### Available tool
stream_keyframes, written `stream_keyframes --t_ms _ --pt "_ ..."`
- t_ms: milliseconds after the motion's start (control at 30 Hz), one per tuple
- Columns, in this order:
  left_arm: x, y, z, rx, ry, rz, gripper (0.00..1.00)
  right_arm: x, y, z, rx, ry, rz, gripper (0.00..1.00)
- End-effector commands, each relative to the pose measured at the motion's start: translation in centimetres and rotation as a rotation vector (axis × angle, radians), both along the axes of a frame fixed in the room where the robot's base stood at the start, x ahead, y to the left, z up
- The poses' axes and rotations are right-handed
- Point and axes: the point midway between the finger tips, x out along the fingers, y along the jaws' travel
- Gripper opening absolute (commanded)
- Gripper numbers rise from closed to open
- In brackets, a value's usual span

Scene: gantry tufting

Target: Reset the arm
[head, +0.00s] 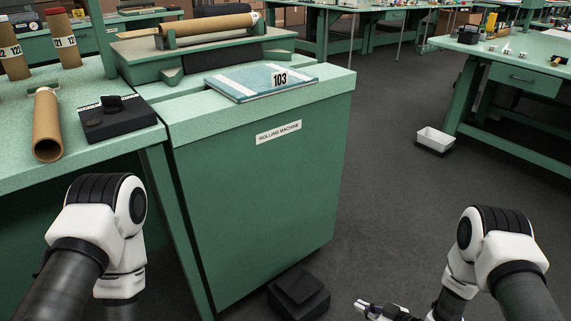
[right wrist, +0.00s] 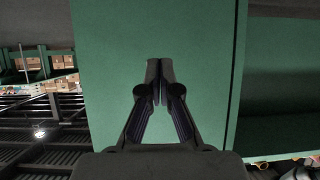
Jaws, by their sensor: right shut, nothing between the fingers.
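My right arm comes in at the lower right of the head view. Its gripper (head: 378,309) is low above the dark floor, at the bottom edge of the picture, to the right of the rolling machine (head: 262,205). In the right wrist view the fingers of the right gripper (right wrist: 160,72) are together and hold nothing, with a green panel behind them. My left arm comes in at the lower left, in front of the green table. Its gripper is out of the frame.
A black pedal-like box (head: 299,296) sits on the floor by the machine. A book marked 103 (head: 262,80) lies on the machine top. A cardboard tube (head: 46,125) and a black block (head: 104,117) are on the left table.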

Motion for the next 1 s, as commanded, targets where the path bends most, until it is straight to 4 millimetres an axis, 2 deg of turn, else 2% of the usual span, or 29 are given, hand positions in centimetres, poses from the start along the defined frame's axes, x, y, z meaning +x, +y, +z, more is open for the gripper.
stream_keyframes --t_ms 33,100,200,367,467,500,600,700,800,900,1000 --pt "0.0 0.0 4.5 0.000 0.000 0.000 0.73 -0.4 0.6 4.7 -0.002 0.020 -0.006 0.00" --pt "0.0 0.0 8.4 0.000 0.000 0.000 0.73 -1.3 1.2 8.9 -0.009 0.067 -0.029 0.00" --pt "0.0 0.0 13.7 0.000 -0.001 0.000 0.73 -3.5 1.8 14.1 -0.034 0.171 -0.082 0.00" --pt "0.0 0.0 20.1 0.000 -0.001 0.000 0.73 -8.2 1.6 20.0 -0.095 0.367 -0.189 0.00" --pt "0.0 0.0 23.3 0.000 0.000 0.000 0.73 -12.1 0.9 23.0 -0.146 0.508 -0.270 0.00" --pt "0.0 0.0 24.5 0.000 0.000 0.000 0.73 -13.9 0.5 24.2 -0.170 0.569 -0.305 0.00" --pt "0.1 0.0 25.8 0.000 -0.001 0.000 0.73 -18.9 -0.9 25.7 -0.234 0.730 -0.405 0.00" --pt "0.0 0.0 25.2 0.000 0.000 0.000 0.73 -23.4 -2.3 25.4 -0.290 0.872 -0.503 0.00" --pt "0.0 0.0 25.0 0.000 0.001 0.000 0.73 -26.7 -3.4 25.7 -0.327 0.976 -0.587 0.00" --pt "0.0 0.0 25.0 0.000 0.000 0.000 0.73 -28.1 -4.0 25.9 -0.346 1.038 -0.648 0.00" --pt "0.0 0.0 25.0 0.000 0.000 0.000 0.73 -28.2 -4.0 25.8 -0.342 1.049 -0.657 0.00"
